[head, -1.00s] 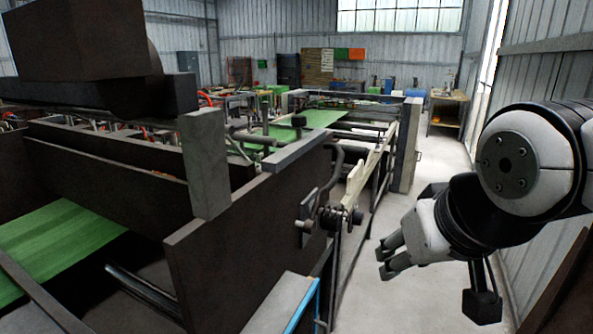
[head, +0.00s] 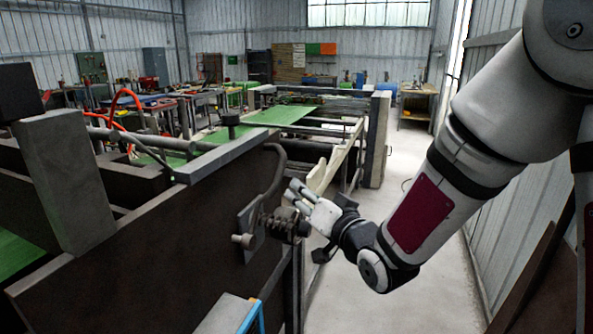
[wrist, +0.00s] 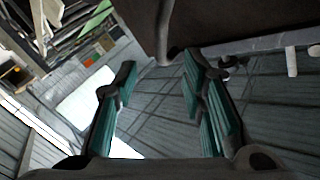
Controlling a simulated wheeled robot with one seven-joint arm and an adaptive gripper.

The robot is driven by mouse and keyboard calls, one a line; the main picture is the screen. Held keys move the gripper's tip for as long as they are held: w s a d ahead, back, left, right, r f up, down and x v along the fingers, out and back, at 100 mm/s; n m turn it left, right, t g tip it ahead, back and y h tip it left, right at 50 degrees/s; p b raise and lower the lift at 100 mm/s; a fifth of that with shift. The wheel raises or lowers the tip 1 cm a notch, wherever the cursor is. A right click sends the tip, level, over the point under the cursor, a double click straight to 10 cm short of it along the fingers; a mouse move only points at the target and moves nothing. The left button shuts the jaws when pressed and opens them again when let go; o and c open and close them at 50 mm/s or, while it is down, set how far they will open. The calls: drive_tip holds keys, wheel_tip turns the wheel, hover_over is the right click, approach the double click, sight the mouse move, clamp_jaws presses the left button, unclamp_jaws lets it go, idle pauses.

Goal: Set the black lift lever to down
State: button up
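A dark curved lever (head: 272,172), which I take to be the black lift lever, is on a plate on the dark side panel of the machine in the head view. Its bent arm rises from the pivot toward the panel's top edge. My gripper (head: 292,191) is just right of the lever, fingers pointing toward it; contact cannot be told. In the wrist view my gripper (wrist: 160,72) is open, its teal-padded fingers apart with nothing held. A dark curved rod (wrist: 164,35), likely the lever, shows beyond the fingertips, its lower end between them in the picture.
The dark side panel (head: 150,235) lies close left of the gripper. A dark roller-like part (head: 286,222) sits just below the fingers. A grey box with a blue edge (head: 228,314) stands in front.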

sight(282, 173)
drive_tip(key=p+x, duration=0.1)
drive_tip(key=x, duration=1.3)
drive_tip(key=shift+r, duration=0.1)
clamp_jaws()
